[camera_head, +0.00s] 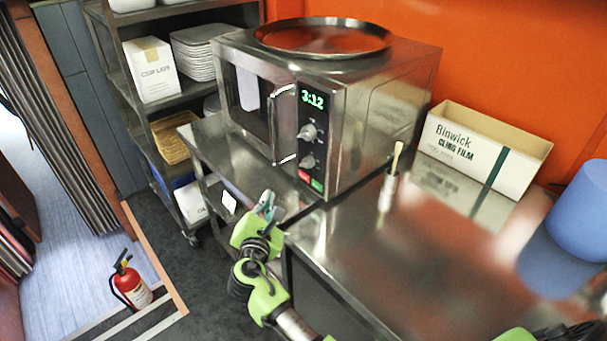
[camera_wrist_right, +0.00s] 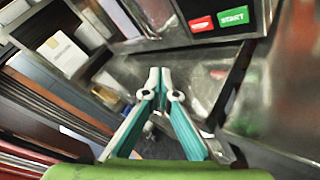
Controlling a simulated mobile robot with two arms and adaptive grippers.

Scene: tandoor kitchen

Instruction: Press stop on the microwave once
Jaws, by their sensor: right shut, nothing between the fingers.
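The steel microwave (camera_head: 375,110) stands on the metal counter with its door shut and its clock reading 3:12. Its red stop button (camera_head: 304,176) sits low on the dark control panel, left of the green start button (camera_head: 317,185). The right wrist view shows the red stop button (camera_wrist_right: 201,23) and green start button (camera_wrist_right: 234,16) at the top, beyond the fingertips. My right gripper (camera_head: 267,198) is shut and empty, in front of and below the panel, apart from the buttons. Its teal fingers (camera_wrist_right: 160,72) meet at the tips. My left gripper is not in view.
A round tray (camera_head: 322,52) lies on the microwave. A cup with a brush (camera_head: 388,190) and a cling film box (camera_head: 480,165) stand on the counter (camera_head: 400,270) to the right. A fire extinguisher (camera_head: 132,287) stands on the floor at left.

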